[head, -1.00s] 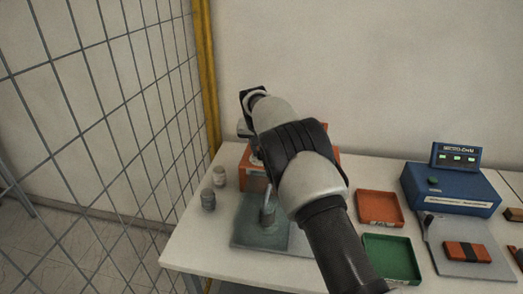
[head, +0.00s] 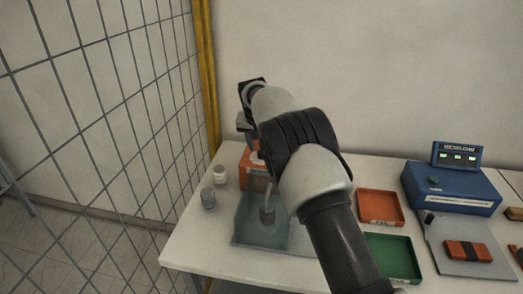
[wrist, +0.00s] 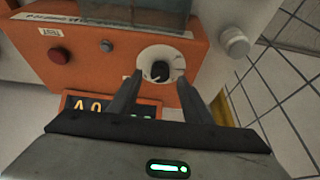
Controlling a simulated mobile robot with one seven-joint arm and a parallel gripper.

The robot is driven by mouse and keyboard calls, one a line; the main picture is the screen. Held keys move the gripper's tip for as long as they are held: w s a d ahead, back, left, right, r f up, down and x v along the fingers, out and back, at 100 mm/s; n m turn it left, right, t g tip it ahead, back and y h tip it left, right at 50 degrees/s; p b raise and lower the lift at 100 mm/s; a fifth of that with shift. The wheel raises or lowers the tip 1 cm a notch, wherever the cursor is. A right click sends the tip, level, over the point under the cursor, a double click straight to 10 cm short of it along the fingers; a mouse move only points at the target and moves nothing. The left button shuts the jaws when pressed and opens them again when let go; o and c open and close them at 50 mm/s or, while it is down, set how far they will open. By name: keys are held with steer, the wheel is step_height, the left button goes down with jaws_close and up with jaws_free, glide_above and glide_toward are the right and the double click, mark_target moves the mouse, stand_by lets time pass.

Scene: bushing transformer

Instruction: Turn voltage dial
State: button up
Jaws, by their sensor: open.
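The voltage dial (wrist: 160,70) is a black knob on a round white scale, on the front of an orange tester (wrist: 105,48) in the wrist view. My gripper (wrist: 161,79) is open, with one finger on each side of the knob at the near edge of the scale. Whether the fingers touch the knob cannot be told. A lit display (wrist: 100,106) sits in front of the dial, partly hidden by my gripper. In the head view the orange tester (head: 250,178) is mostly hidden behind my arm.
A red button (wrist: 60,56) and a small knob (wrist: 107,45) are on the same panel. Small jars (head: 219,175) stand left of the tester. A red tray (head: 379,207), a green tray (head: 392,256) and a blue meter (head: 452,190) are to the right. A wire fence (head: 110,130) borders the left.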

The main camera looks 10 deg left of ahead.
steer(key=b+v, duration=0.1)
steer(key=v, duration=1.4)
steer(key=s+d+r, duration=0.5)
steer(key=s+d, duration=0.3)
steer(key=d, duration=0.2)
steer(key=s+d+r, duration=0.6)
steer(key=s+d, duration=0.1)
steer(key=d, duration=0.3)
steer(key=s+d+f, duration=0.2)
steer(key=s+d, duration=0.1)
steer(key=s, duration=0.5)
steer(key=s+d+f, duration=0.3)
steer(key=s, duration=0.5)
steer(key=s+d+f+t, duration=0.1)
steer(key=s+d+f, duration=0.2)
steer(key=s, duration=0.5)
steer(key=shift+s+d+f, duration=0.25)
steer(key=shift+d, duration=0.05)
